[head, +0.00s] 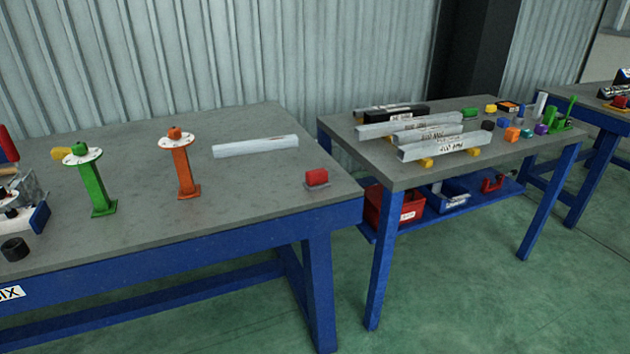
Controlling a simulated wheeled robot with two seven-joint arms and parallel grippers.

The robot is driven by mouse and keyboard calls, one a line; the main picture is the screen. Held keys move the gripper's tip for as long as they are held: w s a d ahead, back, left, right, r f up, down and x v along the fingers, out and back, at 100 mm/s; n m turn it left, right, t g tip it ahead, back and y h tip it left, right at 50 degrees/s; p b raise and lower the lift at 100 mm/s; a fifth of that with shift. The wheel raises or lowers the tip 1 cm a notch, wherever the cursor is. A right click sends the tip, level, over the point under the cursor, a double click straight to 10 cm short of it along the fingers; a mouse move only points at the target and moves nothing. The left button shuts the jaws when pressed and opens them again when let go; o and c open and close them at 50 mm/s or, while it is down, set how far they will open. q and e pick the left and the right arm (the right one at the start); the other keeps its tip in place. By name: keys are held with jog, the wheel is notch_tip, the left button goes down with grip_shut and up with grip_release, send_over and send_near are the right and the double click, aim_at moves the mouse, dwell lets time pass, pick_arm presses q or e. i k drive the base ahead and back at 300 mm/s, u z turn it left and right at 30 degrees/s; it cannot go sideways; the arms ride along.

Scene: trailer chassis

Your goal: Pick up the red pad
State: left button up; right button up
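A small red pad (317,177) rests on a thin grey base (318,186) near the right front corner of the left table (240,212). It stands apart from the other things on that table. Nothing covers it. Neither of my grippers shows in the head view.
A grey metal bar (255,146) lies behind and left of the pad. An orange stand (182,168) and a green stand (93,185) stand further left. A second table (385,172) with several bars and small coloured blocks is at right. The tabletop around the pad is clear.

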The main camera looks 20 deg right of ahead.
aim_at(316, 179)
jog(key=k, duration=0.65)
jog(key=z, duration=0.7)
jog(key=i, duration=1.7)
jog(key=u, duration=0.85)
jog(key=i, duration=0.25)
jog(key=u, duration=0.3)
